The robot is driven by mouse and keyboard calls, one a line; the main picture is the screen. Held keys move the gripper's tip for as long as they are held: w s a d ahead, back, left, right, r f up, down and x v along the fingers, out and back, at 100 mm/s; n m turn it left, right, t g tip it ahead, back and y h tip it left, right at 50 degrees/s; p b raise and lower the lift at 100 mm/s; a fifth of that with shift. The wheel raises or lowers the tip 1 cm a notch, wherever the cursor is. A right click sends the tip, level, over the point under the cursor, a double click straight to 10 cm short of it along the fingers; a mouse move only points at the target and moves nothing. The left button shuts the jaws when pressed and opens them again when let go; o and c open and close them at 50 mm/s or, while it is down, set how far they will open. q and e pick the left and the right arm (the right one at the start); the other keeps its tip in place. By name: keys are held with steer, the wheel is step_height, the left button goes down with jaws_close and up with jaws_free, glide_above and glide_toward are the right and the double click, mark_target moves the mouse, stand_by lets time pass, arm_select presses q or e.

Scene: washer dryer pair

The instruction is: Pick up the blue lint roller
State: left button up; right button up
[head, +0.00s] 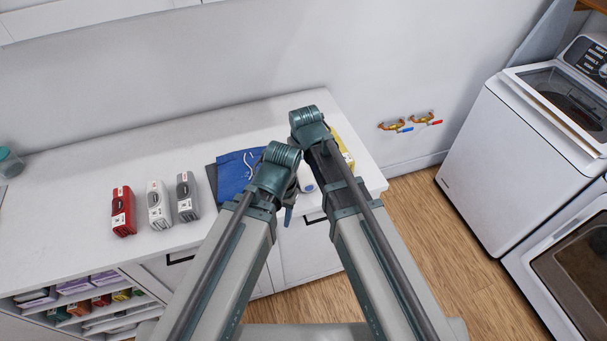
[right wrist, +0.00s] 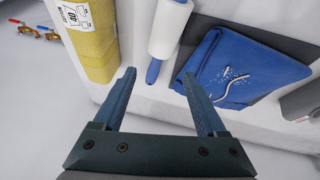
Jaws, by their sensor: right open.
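The lint roller shows in the right wrist view with a white roll (right wrist: 170,28) and a blue handle (right wrist: 153,72) toward me. In the head view only a small part of the lint roller (head: 306,183) shows between my two arms, on the counter near its front edge. My right gripper (right wrist: 158,76) is open and empty, with the blue handle's end appearing between its fingertips but apart from them. In the head view its fingers are hidden behind my right wrist. My left gripper (head: 288,213) is mostly hidden by its wrist near the counter front.
A folded blue cloth (right wrist: 235,75) with white bits lies beside the roller on a dark mat. A yellow package (right wrist: 85,35) lies on its other side. Red, white and grey boxes (head: 157,205) stand left on the white counter (head: 80,165). Washing machines (head: 530,150) stand right.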

mark_target(300, 162)
steer(key=b+x, duration=0.5)
steer(key=x, duration=0.1)
steer(key=shift+w+f, duration=0.1)
steer(key=shift+f, duration=0.25)
steer(key=b+x, duration=0.5)
steer(key=shift+w+a+f, duration=0.2)
steer(key=shift+r, duration=0.1)
steer(key=c, duration=1.1)
steer(key=shift+r, duration=0.15)
